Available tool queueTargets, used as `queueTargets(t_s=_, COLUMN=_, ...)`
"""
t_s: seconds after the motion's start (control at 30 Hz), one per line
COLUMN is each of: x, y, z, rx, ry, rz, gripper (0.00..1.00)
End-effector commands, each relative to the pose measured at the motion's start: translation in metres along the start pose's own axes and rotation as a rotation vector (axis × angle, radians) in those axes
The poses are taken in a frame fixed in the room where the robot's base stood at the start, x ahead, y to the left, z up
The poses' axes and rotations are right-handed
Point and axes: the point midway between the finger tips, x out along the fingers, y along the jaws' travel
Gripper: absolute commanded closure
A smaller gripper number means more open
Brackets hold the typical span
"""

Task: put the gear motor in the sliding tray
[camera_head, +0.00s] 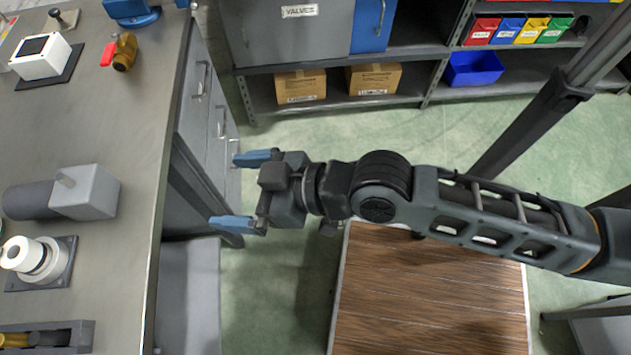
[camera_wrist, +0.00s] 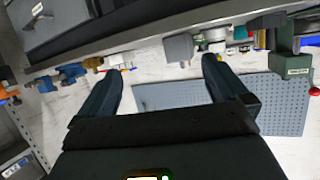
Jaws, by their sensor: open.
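The gear motor (camera_head: 92,193), a light grey box with a small shaft and a dark cylinder, lies on the left workbench in the head view. A grey block in the wrist view (camera_wrist: 178,48) looks like the same motor. My gripper (camera_head: 232,190) is open and empty, its blue fingers pointing left toward the motor, apart from it and to the right of the bench edge. Its spread fingers also show in the wrist view (camera_wrist: 160,82). A flat grey surface (camera_head: 190,295) beside the bench may be the sliding tray; I cannot tell for sure.
On the workbench (camera_head: 115,240) are a white round part (camera_head: 35,258), a dark grey holder (camera_head: 75,335), a brass valve (camera_head: 124,50) and a white box (camera_head: 40,58). A wood-topped surface (camera_head: 430,300) lies below my arm. Shelves (camera_head: 410,98) stand at the back.

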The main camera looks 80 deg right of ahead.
Motion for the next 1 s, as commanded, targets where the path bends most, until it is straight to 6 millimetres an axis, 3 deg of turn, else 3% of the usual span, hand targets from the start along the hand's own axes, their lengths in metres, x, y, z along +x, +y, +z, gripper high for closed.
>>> queueTargets(t_s=0.1, x=-0.045, y=0.001, z=0.014, rx=-0.001, ry=0.007, rz=0.034, gripper=0.00)
queueTargets(t_s=0.3, x=-0.113, y=-0.001, z=0.015, rx=-0.017, ry=0.052, rz=0.048, gripper=0.00)
queueTargets(t_s=0.5, x=-0.153, y=-0.004, z=0.006, rx=-0.031, ry=0.090, rz=0.027, gripper=0.00)
queueTargets(t_s=0.7, x=-0.163, y=-0.006, z=0.002, rx=-0.034, ry=0.102, rz=0.017, gripper=0.00)
queueTargets(t_s=1.0, x=-0.153, y=-0.005, z=0.005, rx=-0.028, ry=0.100, rz=0.028, gripper=0.00)
